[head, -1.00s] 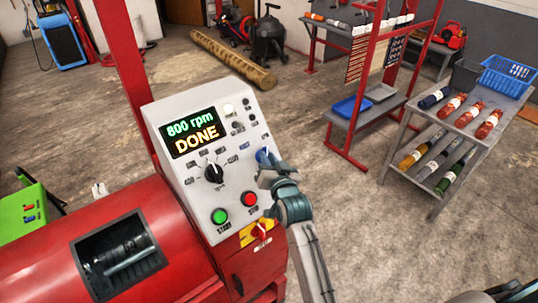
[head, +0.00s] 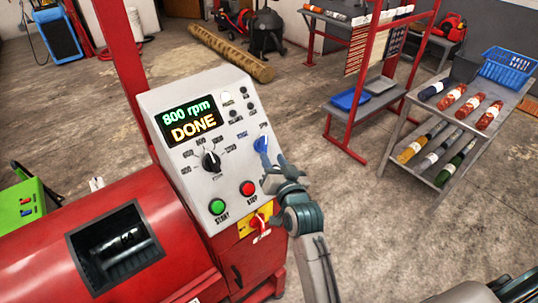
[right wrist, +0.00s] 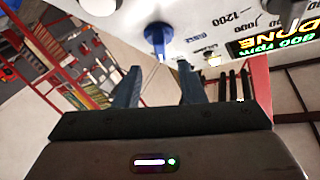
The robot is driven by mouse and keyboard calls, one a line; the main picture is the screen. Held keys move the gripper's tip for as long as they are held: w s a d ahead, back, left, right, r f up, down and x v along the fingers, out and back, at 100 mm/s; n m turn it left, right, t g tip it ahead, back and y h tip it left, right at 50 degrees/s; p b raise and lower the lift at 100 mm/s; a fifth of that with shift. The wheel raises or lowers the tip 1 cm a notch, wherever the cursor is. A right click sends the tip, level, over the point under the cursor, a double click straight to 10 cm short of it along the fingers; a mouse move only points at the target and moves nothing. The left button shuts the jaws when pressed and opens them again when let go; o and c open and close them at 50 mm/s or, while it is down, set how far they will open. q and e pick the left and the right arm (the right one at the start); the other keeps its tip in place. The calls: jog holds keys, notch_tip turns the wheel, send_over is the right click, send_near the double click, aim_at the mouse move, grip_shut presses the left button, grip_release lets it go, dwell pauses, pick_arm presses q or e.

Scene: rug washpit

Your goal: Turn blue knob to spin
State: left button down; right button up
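The blue knob (head: 262,145) is on the right side of the sloped white control panel (head: 165,110), and its grip bar stands about upright in the head view. In the right wrist view the blue knob (right wrist: 157,38) is beyond and between the fingertips, apart from them. My right gripper (head: 276,165) is just right of and below the knob; its blue fingers (right wrist: 160,78) are apart and nothing is between them. The panel display (head: 188,122) reads "800 rpm DONE". My left gripper is not in view.
A black knob (head: 211,161), green START button (head: 217,207), red STOP button (head: 247,188) and red switch on yellow (head: 257,221) share the machine front. The red drum (head: 35,255) lies left.

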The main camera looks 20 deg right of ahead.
jog(key=s+b, duration=0.1)
jog(key=s, duration=0.4)
jog(key=shift+r, duration=0.15)
jog(key=s+d+f+n+g, duration=0.35)
jog(key=s+f+g, duration=0.45)
jog(key=s, duration=0.5)
jog(key=s+d+f+n+g, duration=0.2)
jog(key=s+d+f+g, duration=0.3)
jog(key=s+f, duration=0.7)
notch_tip(320, 180, down, 31)
jog(key=s+d+g+b, duration=0.2)
jog(key=s, duration=0.1)
jog(key=s+d+f+g, duration=0.1)
jog(key=s+f, duration=1.6)
jog(key=f, duration=0.2)
jog(key=shift+s+d+h+b, duration=0.2)
jog(key=shift+s+h+b, duration=0.15)
jog(key=shift+h+b, duration=0.05)
jog(key=shift+m, duration=0.25)
